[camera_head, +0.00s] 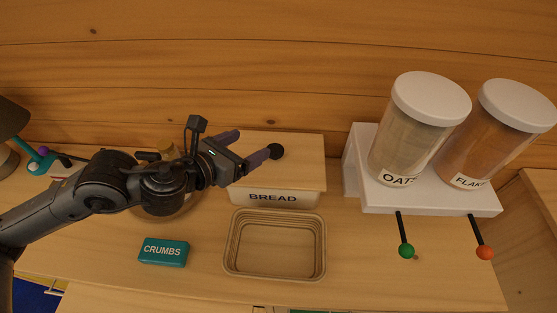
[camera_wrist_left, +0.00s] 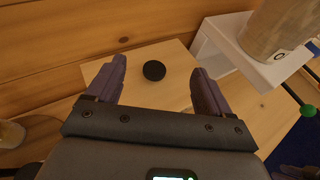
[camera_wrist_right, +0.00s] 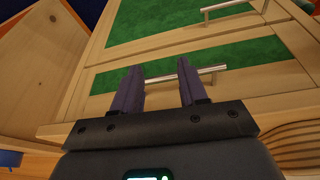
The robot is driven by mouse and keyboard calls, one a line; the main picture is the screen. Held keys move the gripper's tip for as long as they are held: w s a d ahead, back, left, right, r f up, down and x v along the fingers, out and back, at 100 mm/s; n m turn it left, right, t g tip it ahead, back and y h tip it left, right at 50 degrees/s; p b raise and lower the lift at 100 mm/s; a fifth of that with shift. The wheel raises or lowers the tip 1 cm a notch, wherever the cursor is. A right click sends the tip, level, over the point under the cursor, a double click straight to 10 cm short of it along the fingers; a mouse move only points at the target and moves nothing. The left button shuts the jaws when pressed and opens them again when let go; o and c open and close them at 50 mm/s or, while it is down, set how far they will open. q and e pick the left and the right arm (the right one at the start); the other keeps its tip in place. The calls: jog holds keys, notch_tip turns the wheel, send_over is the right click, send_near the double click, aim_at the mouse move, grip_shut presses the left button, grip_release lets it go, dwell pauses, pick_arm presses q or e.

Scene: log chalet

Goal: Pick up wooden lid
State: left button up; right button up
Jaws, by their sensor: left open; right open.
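The wooden lid (camera_head: 300,158) lies flat on the white bread box (camera_head: 272,199) labelled BREAD, near the back wall. Its round black knob (camera_head: 276,151) stands up from the lid. In the left wrist view the lid (camera_wrist_left: 165,92) and its knob (camera_wrist_left: 154,70) show between and beyond the fingers. My left gripper (camera_head: 249,147) is open over the lid's left part, with one fingertip close beside the knob in the head view. My right gripper (camera_wrist_right: 156,80) is open and empty in front of a green-panelled drawer front; it is not seen in the head view.
A wicker basket (camera_head: 230,258) stands in front of the bread box. A teal CRUMBS block (camera_head: 163,252) lies to its left. A white dispenser stand (camera_head: 430,201) with an oats jar (camera_head: 412,140) and a flakes jar (camera_head: 490,145) is at right. A drawer handle (camera_wrist_right: 185,76) is near my right fingers.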

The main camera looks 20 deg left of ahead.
pick_arm(q)
jog(key=b, duration=0.5)
send_near(274, 151)
jog(key=shift+r, duration=0.7)
jog(key=shift+f, duration=0.3)
jog(key=shift+w+f+b, duration=0.15)
jog(key=shift+f+b, duration=0.05)
jog(key=shift+b, duration=0.15)
jog(key=x, duration=0.5)
jog(key=shift+f, duration=0.1)
jog(key=p+x, duration=0.1)
jog(key=x, duration=0.3)
jog(key=shift+w+d+f, duration=0.2)
jog(key=shift+w+f, duration=0.15)
jog(key=shift+w, duration=0.2)
jog(key=shift+c, duration=0.4)
